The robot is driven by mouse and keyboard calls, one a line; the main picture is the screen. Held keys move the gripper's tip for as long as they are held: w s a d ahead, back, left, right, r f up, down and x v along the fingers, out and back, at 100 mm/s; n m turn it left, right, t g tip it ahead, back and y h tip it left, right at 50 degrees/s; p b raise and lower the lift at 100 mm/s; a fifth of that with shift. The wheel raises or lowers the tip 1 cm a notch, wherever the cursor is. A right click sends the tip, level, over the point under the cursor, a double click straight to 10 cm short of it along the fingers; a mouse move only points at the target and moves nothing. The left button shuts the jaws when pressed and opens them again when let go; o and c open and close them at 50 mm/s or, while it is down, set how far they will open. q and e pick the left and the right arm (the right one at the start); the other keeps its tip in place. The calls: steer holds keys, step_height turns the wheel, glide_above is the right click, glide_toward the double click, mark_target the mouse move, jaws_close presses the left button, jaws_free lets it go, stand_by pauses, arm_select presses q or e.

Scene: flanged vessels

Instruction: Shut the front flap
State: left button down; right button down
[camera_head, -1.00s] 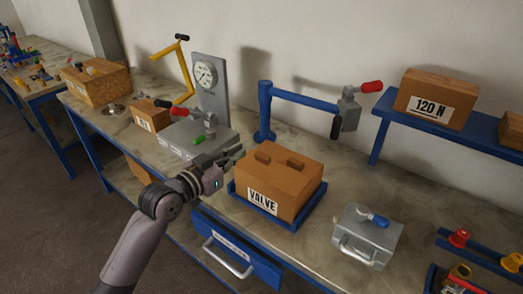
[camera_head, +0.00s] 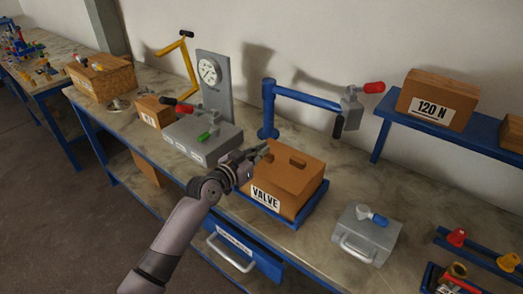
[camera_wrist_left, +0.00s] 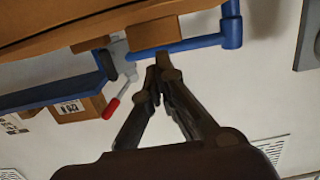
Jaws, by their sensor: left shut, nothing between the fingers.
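The brown box marked VALVE (camera_head: 285,190) sits on a blue tray (camera_head: 315,213) on the bench. Two small brown blocks stand out on its top, which looks flat. I cannot make out a separate raised front flap. My left gripper (camera_head: 262,150) is shut and empty at the box's upper left edge, just over its top; I cannot tell whether it touches. In the left wrist view its fingertips (camera_wrist_left: 160,68) are together, close to a brown block (camera_wrist_left: 153,33), and the box top (camera_wrist_left: 60,25) fills the upper left. My right gripper is not in view.
A grey gauge unit (camera_head: 203,138) stands left of the box. A blue post with a clamp arm (camera_head: 305,97) rises behind it. A grey case (camera_head: 366,233) stands to the right. A blue drawer with a handle (camera_head: 230,255) is below the bench edge.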

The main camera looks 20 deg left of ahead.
arm_select(q)
steer(key=p, duration=0.1)
steer(key=g+p, duration=0.1)
steer(key=p, duration=0.1)
steer(key=shift+w+d+f+g+y+p, duration=0.1)
steer(key=shift+w+f+g+y+p, duration=0.2)
steer(key=shift+w, duration=0.1)
steer(key=shift+f, duration=0.5)
steer(key=shift+d, duration=0.1)
